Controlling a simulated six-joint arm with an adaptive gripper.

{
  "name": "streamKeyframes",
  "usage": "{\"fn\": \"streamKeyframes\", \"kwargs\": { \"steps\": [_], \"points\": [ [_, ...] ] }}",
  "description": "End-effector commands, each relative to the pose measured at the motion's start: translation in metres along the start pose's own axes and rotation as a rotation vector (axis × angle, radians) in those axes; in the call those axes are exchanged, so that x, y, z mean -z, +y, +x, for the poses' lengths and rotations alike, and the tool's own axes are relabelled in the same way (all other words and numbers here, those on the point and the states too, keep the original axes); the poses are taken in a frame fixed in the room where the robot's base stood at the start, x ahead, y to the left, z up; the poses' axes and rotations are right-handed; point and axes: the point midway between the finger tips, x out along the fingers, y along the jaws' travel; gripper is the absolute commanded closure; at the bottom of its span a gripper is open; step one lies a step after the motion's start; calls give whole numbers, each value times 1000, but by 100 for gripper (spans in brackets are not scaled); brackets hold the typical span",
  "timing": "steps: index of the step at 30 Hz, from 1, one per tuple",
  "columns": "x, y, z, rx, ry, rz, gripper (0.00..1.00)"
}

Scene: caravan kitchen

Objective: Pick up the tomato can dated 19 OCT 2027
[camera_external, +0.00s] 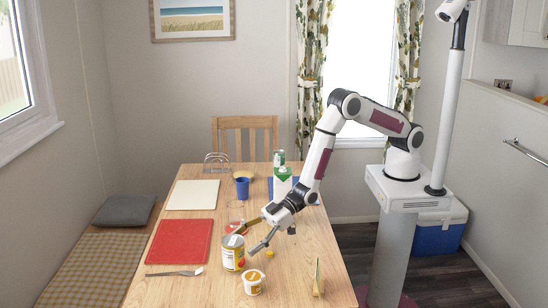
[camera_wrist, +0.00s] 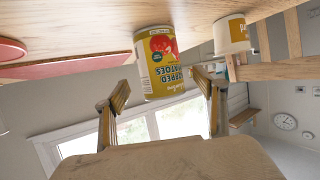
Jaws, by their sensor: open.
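A tomato can (camera_external: 233,259) with a yellow and white label stands upright on the wooden table. Another reddish can or tin (camera_external: 236,226) is partly hidden behind the gripper.
A yellow-white tub (camera_external: 254,284) stands close to the can's right. A small wooden stand (camera_external: 318,281) is at right. A green-white carton (camera_external: 282,183) and blue cup (camera_external: 242,187) stand behind.

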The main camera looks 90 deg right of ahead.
Motion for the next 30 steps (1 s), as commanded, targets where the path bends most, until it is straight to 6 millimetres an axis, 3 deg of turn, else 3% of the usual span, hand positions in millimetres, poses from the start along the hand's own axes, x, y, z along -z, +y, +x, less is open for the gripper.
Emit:
{"fn": "streamKeyframes", "kwargs": {
  "steps": [16,30],
  "points": [
    [-1,0,6,0,-1,0,29],
    [-2,-1,42,0,-1,0,29]
  ]
}}
